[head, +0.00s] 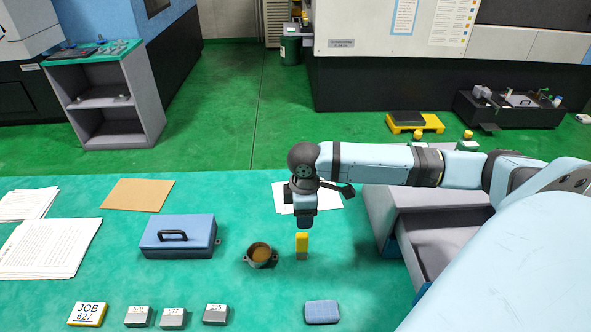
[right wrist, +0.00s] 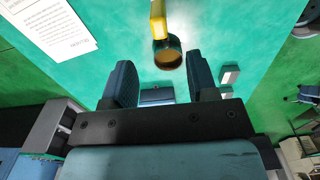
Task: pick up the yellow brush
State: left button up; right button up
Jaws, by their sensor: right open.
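In the right wrist view the brush (right wrist: 157,20) is at the top edge, partly cut off, beyond my open, empty right fingers (right wrist: 160,80). My left gripper is not in view.
The dark pot (head: 260,256) with brown contents is close left of the brush. A blue toolbox (head: 178,237) stands farther left, a blue pad (head: 321,312) lies in front, and white papers (head: 279,197) lie behind. Several small grey blocks (head: 215,314) line the front left.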

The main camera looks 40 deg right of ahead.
aim_at(302, 235)
notch_tip(302, 235, down, 12)
jog(key=shift+w+r, duration=0.1)
jog(key=shift+w, duration=0.05)
grip_shut()
dwell(0.4)
